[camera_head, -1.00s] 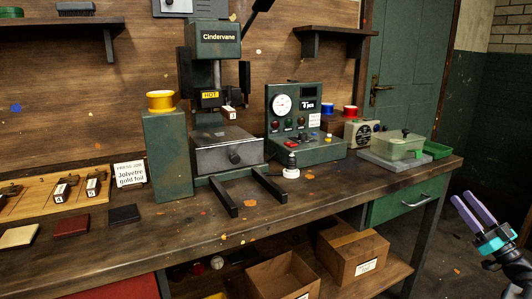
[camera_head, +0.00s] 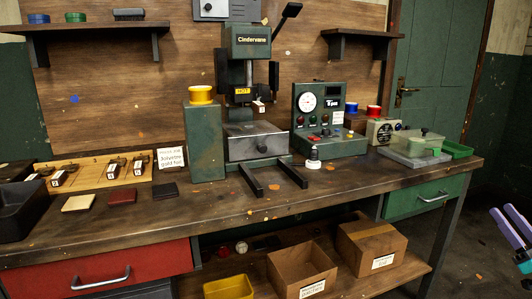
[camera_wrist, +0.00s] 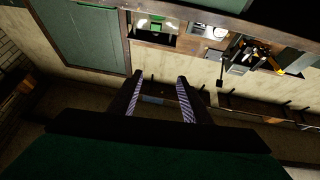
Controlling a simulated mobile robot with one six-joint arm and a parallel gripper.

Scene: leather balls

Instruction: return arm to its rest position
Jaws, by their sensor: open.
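My gripper (camera_head: 511,228) is at the lower right edge of the head view, with two purple fingers and a teal band. It stands out in the air to the right of the workbench (camera_head: 330,195), touching nothing. The fingers are apart and nothing is between them. In the wrist view my gripper (camera_wrist: 158,100) also shows two spread, ridged fingers with empty space between. The rest of my arm is mostly cut off by the frame edge.
The bench carries a green Cindervane press (camera_head: 250,90), a control box (camera_head: 328,118) and a clear-lidded tray (camera_head: 416,144). Cardboard boxes (camera_head: 371,245) sit on the lower shelf. A green door (camera_head: 436,75) is behind. The floor right of the bench looks clear.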

